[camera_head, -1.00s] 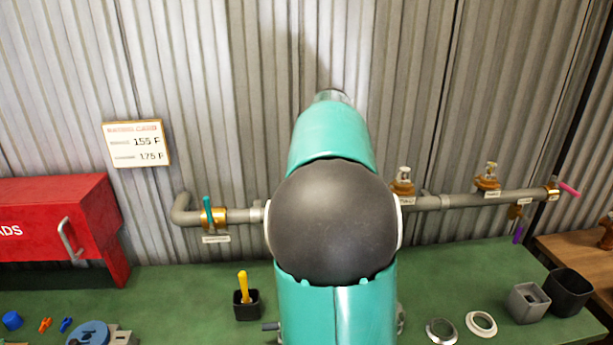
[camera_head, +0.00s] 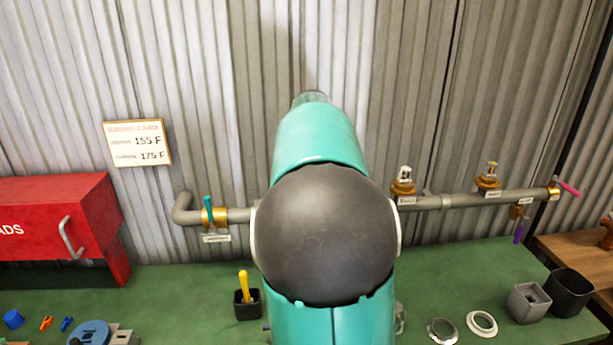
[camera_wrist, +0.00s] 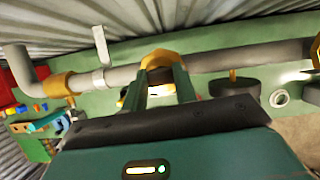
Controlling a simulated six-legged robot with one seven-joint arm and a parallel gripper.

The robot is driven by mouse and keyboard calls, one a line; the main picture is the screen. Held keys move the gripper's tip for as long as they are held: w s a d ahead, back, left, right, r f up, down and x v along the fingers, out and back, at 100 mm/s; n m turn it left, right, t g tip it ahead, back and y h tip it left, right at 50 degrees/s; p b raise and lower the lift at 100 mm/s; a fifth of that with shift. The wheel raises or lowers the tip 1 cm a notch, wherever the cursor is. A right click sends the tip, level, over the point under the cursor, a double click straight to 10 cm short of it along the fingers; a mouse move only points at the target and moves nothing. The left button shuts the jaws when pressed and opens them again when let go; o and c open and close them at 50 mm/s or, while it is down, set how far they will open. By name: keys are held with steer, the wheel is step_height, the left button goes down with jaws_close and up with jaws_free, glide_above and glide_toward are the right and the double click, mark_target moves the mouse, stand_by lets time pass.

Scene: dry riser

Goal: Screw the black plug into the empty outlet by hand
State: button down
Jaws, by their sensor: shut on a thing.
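Whether the plug touches or sits in the outlet cannot be told. In the head view my teal arm hides the gripper, the plug and the middle of the pipe. Two brass outlets with sprinkler heads (camera_head: 403,182) (camera_head: 488,177) show to the right of my arm.
A teal-handled valve (camera_head: 209,213) is on the pipe at the left. A red box (camera_head: 50,225), a black cup with a yellow tool (camera_head: 247,300), two rings (camera_head: 441,331) (camera_head: 481,323), and grey and black containers (camera_head: 528,302) (camera_head: 569,290) stand on the green bench (camera_head: 180,290).

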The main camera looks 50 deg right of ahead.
steer(key=c, duration=1.1)
jaws_free()
